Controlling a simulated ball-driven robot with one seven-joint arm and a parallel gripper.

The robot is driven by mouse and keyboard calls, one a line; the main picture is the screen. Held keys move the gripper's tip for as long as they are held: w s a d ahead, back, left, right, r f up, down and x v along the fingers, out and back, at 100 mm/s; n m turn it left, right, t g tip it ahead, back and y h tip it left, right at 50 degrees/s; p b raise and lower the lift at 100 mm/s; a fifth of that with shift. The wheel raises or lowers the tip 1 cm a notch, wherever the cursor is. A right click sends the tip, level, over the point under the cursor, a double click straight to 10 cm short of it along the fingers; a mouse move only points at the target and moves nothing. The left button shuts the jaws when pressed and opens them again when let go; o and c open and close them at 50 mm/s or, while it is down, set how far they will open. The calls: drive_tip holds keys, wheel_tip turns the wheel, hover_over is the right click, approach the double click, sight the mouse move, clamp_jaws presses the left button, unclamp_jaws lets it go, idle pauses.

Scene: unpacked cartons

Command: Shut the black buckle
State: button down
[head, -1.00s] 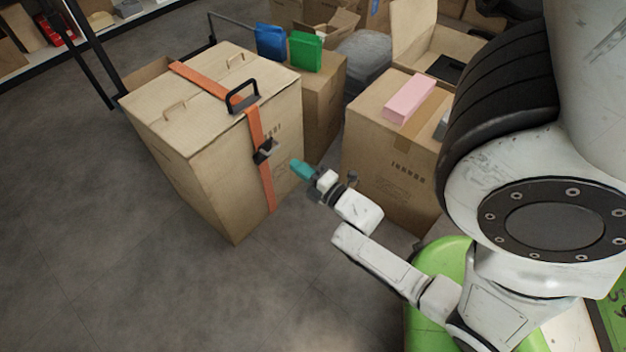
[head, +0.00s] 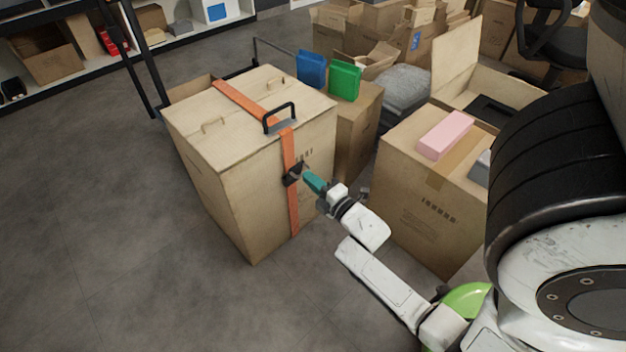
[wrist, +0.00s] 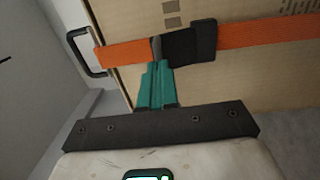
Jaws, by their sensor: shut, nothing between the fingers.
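The black buckle (head: 292,175) sits on an orange strap (head: 293,215) on the front face of a large carton (head: 225,195). In the wrist view the buckle (wrist: 190,43) shows a dark block with a narrower greyish part at its left end. I cannot tell from the frames whether it is latched. My gripper (head: 311,180) has teal fingers, shut with nothing between them. In the wrist view the fingertips (wrist: 158,66) are at the buckle's left part, touching it or very close. The fingers hide a little of the buckle's lower left edge.
A black handle (head: 279,118) stands on the carton's top; it also shows in the wrist view (wrist: 85,52). A carton with a pink box (head: 445,135) stands to the right. Blue (head: 311,68) and green (head: 344,80) items sit behind. The floor at left is clear.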

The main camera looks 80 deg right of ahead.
drive_tip(key=r+g+p, duration=0.1)
drive_tip(key=p, duration=0.1)
drive_tip(key=w+d+r+y+p, duration=0.1)
drive_tip(key=p, duration=0.2)
drive_tip(key=shift+w+r+g, duration=0.1)
drive_tip(key=shift+w+g, duration=0.2)
drive_tip(key=shift+g, duration=0.1)
